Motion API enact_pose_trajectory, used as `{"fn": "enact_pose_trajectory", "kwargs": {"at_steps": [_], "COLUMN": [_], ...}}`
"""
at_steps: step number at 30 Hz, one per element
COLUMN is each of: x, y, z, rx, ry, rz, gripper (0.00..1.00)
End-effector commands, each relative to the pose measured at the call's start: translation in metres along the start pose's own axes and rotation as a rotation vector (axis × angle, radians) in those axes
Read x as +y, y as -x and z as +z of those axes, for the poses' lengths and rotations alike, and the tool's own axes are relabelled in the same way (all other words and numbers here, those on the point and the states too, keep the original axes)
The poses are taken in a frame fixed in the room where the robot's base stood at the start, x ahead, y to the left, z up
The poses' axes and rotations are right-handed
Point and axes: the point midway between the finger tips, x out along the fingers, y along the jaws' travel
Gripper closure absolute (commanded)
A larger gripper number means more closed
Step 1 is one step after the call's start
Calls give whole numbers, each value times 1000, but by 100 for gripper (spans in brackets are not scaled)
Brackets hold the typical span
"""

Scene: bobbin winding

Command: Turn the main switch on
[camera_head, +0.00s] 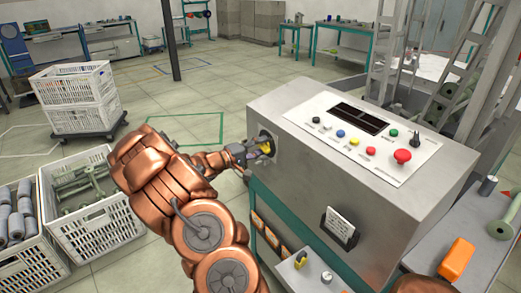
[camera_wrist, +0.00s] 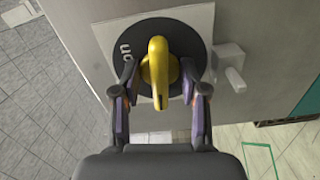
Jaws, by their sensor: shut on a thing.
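The main switch is a yellow handle (camera_wrist: 158,72) on a black round dial (camera_wrist: 182,40) with a light square plate (camera_wrist: 105,36) behind it. In the wrist view the handle stands along the picture's vertical, and a sideways "on" mark shows left of it. In the head view the switch handle (camera_head: 267,147) is on the left side face of the grey control cabinet (camera_head: 345,185), partly hidden by my gripper (camera_head: 256,150). In the wrist view the fingers of my gripper (camera_wrist: 158,95) stand on either side of the handle, shut on it.
A sloped panel (camera_head: 365,140) on the cabinet top carries several coloured buttons and a red mushroom button (camera_head: 402,156). A small grey block (camera_wrist: 230,68) sticks out beside the switch plate. White crates (camera_head: 90,205) stand on the floor to the left. Open floor lies behind my arm.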

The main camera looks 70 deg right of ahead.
Motion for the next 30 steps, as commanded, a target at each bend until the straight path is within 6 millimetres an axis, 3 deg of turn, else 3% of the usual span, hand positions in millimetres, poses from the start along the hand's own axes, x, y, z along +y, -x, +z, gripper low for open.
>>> {"fn": "enact_pose_trajectory", "kwargs": {"at_steps": [30], "x": [-2], "y": [0], "z": [0], "rx": [-1], "ry": [-121], "rz": [1], "gripper": [98]}}
